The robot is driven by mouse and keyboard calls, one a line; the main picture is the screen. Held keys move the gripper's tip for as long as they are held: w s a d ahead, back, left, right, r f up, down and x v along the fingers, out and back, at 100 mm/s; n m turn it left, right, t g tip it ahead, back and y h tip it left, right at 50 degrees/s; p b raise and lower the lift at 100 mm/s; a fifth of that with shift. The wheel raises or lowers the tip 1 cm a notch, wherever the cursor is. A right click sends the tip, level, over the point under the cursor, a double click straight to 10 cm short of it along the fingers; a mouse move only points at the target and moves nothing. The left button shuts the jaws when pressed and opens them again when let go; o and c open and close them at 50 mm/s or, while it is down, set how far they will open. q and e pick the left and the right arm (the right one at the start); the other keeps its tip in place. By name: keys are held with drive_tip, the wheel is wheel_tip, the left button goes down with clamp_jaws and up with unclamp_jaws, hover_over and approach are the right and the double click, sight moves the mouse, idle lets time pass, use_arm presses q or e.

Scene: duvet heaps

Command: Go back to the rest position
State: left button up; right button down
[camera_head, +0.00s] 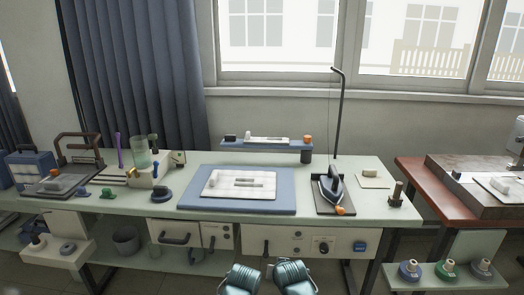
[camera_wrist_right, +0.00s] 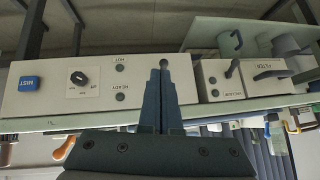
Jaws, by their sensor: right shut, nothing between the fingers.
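In the right wrist view my right gripper (camera_wrist_right: 163,66) has its two tapered fingers together with nothing between them. It is in free air in front of the workbench's drawer and control panel front (camera_wrist_right: 95,88), which appears upside down there. In the head view two teal parts of my own arms show side by side at the bottom middle, in front of the bench. No fingers can be made out on them, and my left gripper does not show.
The workbench (camera_head: 330,217) carries a blue mat (camera_head: 190,203) with a pale board, an iron (camera_head: 332,186) on a dark stand beside a tall bent pole, and various tools at left. A reddish table (camera_head: 425,190) stands at right. Curtains and windows lie behind.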

drive_tip(key=s+d+r+n+g+h+p, duration=0.1)
drive_tip(key=s+r+n+g+p, duration=0.3)
drive_tip(key=s+r+g+p, duration=0.5)
drive_tip(key=s+r+h+p, duration=0.1)
drive_tip(key=s+r+p, duration=0.4)
drive_tip(key=s+p, duration=0.2)
drive_tip(key=shift+s+n+h+p, duration=0.3)
drive_tip(key=shift+n+p, duration=0.1)
drive_tip(key=shift+p, duration=0.25)
drive_tip(key=shift+d, duration=0.1)
